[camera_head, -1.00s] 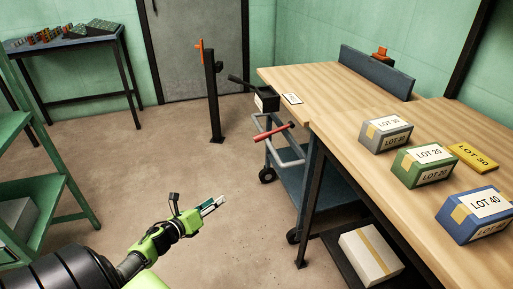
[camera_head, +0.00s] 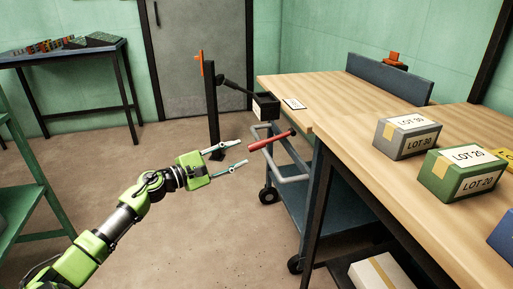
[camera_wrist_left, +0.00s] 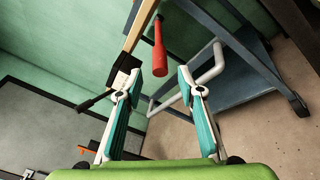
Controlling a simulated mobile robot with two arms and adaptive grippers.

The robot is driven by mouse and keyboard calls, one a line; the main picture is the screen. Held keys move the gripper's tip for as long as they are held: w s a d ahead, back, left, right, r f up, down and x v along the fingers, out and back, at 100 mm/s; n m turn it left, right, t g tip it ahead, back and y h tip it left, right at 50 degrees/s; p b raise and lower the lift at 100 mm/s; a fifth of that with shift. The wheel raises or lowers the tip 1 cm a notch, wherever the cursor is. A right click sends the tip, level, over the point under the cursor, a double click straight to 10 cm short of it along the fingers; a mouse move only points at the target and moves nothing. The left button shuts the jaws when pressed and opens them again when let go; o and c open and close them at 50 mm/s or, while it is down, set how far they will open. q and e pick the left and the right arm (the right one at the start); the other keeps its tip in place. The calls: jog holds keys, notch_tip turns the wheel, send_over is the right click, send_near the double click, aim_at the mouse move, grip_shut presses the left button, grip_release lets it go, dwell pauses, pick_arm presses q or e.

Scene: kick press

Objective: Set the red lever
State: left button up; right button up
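The red lever (camera_head: 272,140) sticks out at the front corner of the workbench, sloping down to the left, above a grey trolley handle. My left gripper (camera_head: 243,153) is open and empty, just left of the lever's free end, with its two fingers pointing toward it. In the left wrist view the red lever (camera_wrist_left: 160,50) shows between and beyond the open fingertips (camera_wrist_left: 158,74), and its end hangs toward the gap. I see no contact between fingers and lever. My right gripper is not in view.
The wooden workbench (camera_head: 305,90) carries labelled lot boxes, a grey one (camera_head: 405,137) and a green one (camera_head: 462,178). A blue trolley (camera_head: 310,195) with a grey tube handle stands below the lever. A dark post (camera_head: 211,105) stands behind.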

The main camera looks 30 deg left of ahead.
aim_at(257, 146)
pick_arm(q)
jog(key=x, duration=0.8)
jog(key=shift+w, duration=0.15)
grip_shut()
